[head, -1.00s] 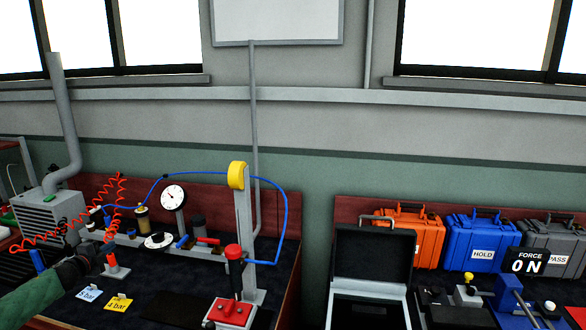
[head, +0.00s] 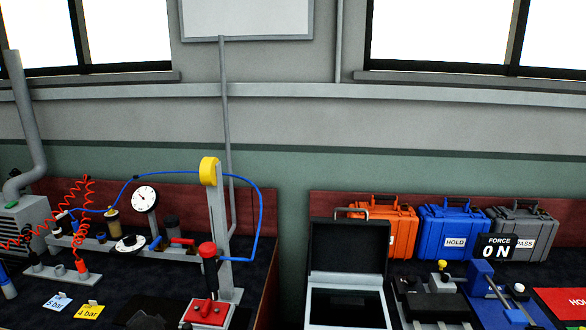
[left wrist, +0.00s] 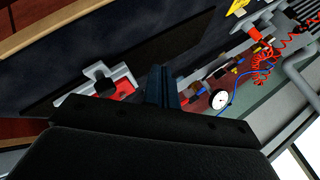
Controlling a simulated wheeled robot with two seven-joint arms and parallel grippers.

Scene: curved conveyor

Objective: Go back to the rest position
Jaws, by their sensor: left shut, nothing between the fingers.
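My left gripper (left wrist: 160,85) shows in the left wrist view as dark fingers shut together, with nothing held. It is tilted over the dark bench top, with the red-based press and the gauge beyond it. Neither of my arms shows in the head view now. My right gripper is in no view.
The left bench carries a red-handled press (head: 208,280), a round gauge (head: 145,199), a coiled red hose (head: 82,215) and cards reading 5 bar (head: 58,302) and 4 bar (head: 89,311). Orange (head: 383,228), blue (head: 455,234) and grey (head: 520,234) cases stand behind.

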